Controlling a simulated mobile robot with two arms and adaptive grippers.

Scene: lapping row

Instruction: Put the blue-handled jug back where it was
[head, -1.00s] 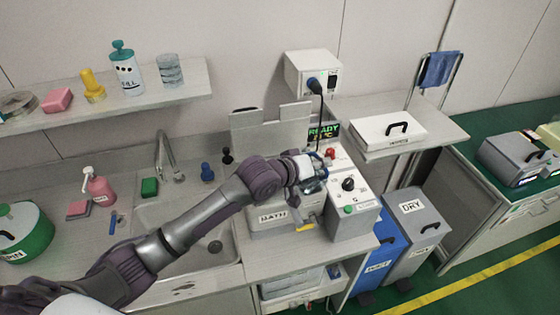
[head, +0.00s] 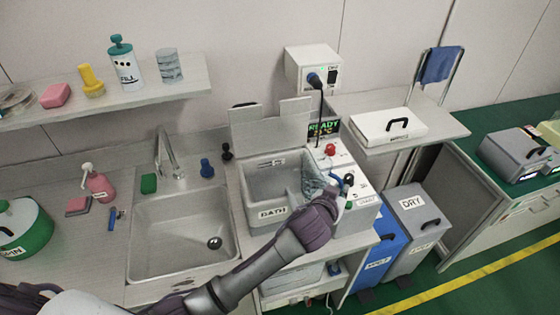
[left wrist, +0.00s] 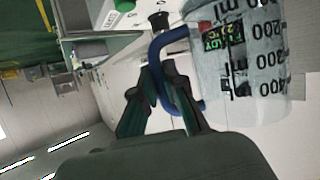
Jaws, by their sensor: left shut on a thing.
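A clear jug with black volume marks (left wrist: 245,70) and a blue handle (left wrist: 160,62) fills the upper right of the left wrist view, tilted in that picture. My left gripper (left wrist: 155,82) is shut on the blue handle. In the head view the gripper (head: 338,190) is at the right end of the grey bath (head: 262,226), near the control panel. The clear jug (head: 312,184) shows faintly to the left of the gripper, over the bath's right side. My wrist partly hides it, and I cannot tell whether it touches the bath. My right gripper is not in view.
The sink (head: 165,245) lies left of the bath. The control box (head: 362,208) with a red button and a READY display stands just right. Blue (head: 378,250) and grey DRY bins (head: 418,225) stand below. A wall shelf (head: 185,85) holds bottles at upper left.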

